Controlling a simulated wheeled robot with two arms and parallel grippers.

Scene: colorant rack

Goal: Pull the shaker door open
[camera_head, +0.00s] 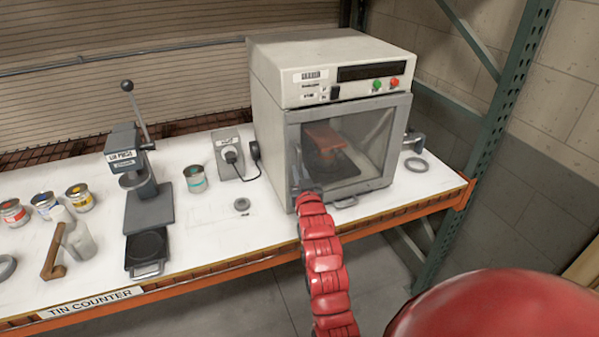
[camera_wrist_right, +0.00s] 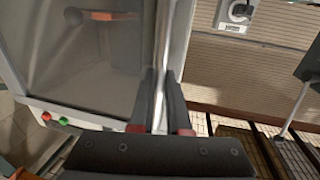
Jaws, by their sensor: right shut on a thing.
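The shaker (camera_head: 330,50) is a cream box at the back right of the counter. Its door (camera_head: 390,150) has a grey frame and a clear window, through which a reddish-brown clamp (camera_head: 326,136) shows. The door looks closed or nearly so; I cannot tell if there is a small gap. In the right wrist view, my right gripper (camera_wrist_right: 159,76) is shut on a pale upright bar at the edge of the door (camera_wrist_right: 85,60). My left gripper is not in view.
A press with a lever (camera_head: 146,195), a socket box (camera_head: 230,152) and several tins (camera_head: 196,179) stand on the white counter left of the shaker. A green rack post (camera_head: 495,130) rises at the right. Grey floor lies in front of the orange counter edge (camera_head: 410,208).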

